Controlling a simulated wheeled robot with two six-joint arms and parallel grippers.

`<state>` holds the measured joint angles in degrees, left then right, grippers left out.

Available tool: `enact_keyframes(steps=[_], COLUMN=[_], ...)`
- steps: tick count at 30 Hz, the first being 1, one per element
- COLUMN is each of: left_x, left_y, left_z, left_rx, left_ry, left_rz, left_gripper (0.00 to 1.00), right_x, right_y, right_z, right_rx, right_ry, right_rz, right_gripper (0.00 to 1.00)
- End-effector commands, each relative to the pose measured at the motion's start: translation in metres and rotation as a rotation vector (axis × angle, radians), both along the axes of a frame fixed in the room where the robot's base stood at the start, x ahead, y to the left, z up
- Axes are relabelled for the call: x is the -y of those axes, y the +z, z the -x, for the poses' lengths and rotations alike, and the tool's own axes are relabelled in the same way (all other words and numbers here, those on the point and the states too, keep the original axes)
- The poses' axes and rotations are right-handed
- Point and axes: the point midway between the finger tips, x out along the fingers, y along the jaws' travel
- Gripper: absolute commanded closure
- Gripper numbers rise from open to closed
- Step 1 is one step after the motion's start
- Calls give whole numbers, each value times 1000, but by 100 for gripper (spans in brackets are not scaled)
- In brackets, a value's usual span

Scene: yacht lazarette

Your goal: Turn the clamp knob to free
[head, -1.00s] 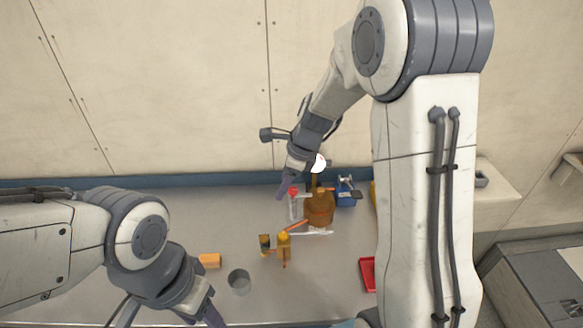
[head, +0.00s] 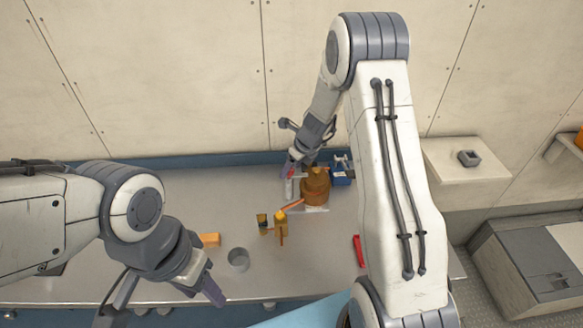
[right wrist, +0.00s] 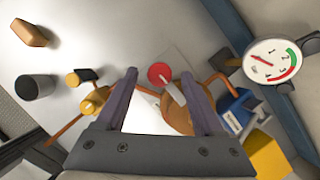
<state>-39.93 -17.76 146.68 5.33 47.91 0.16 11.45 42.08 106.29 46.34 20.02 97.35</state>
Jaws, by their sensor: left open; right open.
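A round red knob (right wrist: 160,73) shows in the right wrist view between the tips of my right gripper (right wrist: 160,78), whose fingers are apart. I cannot tell whether they touch it. A pale bar runs from the knob towards a brown rounded body (right wrist: 183,112), partly hidden by the gripper. In the head view the red knob (head: 290,172) sits above a pale post beside the brown body (head: 315,188). My right gripper (head: 293,163) is over the knob. My left gripper (head: 212,286) is open and empty at the front left of the bench.
Yellow fittings (head: 281,224), an orange block (head: 210,240) and a grey cup (head: 238,258) stand to the left. A dial gauge (right wrist: 272,62) is close to the right gripper. The left bench is clear.

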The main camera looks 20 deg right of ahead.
Motion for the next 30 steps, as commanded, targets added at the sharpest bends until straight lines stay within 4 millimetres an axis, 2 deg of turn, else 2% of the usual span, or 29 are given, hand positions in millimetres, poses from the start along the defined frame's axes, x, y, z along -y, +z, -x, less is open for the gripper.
enact_keyframes(steps=[8,9,14,15,23,30], left_x=[0,0,0,0,0,0], left_y=[0,0,0,0,0,1], left_z=[0,0,0,0,0,0], left_rx=[0,0,0,0,0,0], left_ry=[0,0,0,0,0,0], left_rz=[0,0,0,0,0,0], left_gripper=[50,50,50,50,50,50], right_x=[-1,-1,-1,-1,0,1], right_y=[-2,-2,-2,-2,-2,-2], right_z=[-1,-1,-1,-1,-1,-2], right_rx=[1,0,0,0,0,0], right_ry=[1,2,2,2,21,126], right_rz=[1,1,1,1,0,0], right_gripper=[31,34,96,100,100,100])
